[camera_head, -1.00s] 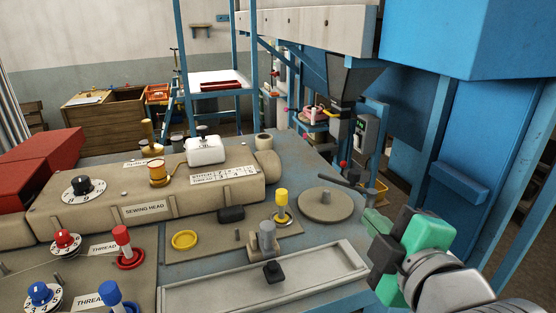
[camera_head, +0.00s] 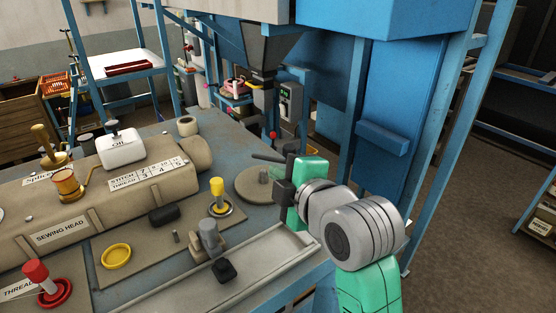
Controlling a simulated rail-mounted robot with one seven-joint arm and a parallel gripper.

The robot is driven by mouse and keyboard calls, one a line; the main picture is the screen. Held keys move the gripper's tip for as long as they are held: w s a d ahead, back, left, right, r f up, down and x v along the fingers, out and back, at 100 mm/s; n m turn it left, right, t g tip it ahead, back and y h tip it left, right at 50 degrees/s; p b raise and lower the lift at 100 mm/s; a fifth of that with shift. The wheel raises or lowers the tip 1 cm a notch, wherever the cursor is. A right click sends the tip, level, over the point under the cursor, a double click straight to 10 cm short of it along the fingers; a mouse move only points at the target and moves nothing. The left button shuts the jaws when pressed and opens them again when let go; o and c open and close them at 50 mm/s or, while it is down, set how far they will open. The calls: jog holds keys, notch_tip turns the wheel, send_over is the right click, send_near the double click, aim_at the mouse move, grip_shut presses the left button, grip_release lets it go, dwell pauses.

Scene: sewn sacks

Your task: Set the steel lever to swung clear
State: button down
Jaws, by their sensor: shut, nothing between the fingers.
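What looks like the steel lever (camera_head: 209,236) is a short grey piece with a black knob (camera_head: 224,270) at its lower end. It stands at the front of the beige plate, with the knob over the edge of the long pale tray. My gripper (camera_head: 284,188) is at the right end of the machine table, beside the round beige disc and apart from the lever. Its dark jaws look shut and hold nothing. The fingertips are hard to make out against the dark parts behind.
A yellow-topped post (camera_head: 218,193) stands close behind the lever, and a yellow ring (camera_head: 116,256) lies to its left. The round disc (camera_head: 252,186) and the pale tray (camera_head: 190,290) are near my arm. A blue machine frame (camera_head: 385,110) rises behind it. The floor at right is open.

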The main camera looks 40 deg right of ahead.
aim_at(271, 159)
jog(key=w+d, duration=0.1)
jog(key=w+d+f+p, duration=0.1)
jog(key=w+d, duration=0.1)
jog(key=w, duration=0.1)
jog(key=shift+w+d+f, duration=0.1)
jog(key=shift+d+f, duration=0.05)
jog(key=shift+f, duration=0.2)
jog(key=shift+w+d+f, duration=0.25)
jog(key=shift+d, duration=0.15)
jog(key=shift+d+p, duration=0.1)
jog(key=shift+p, duration=0.2)
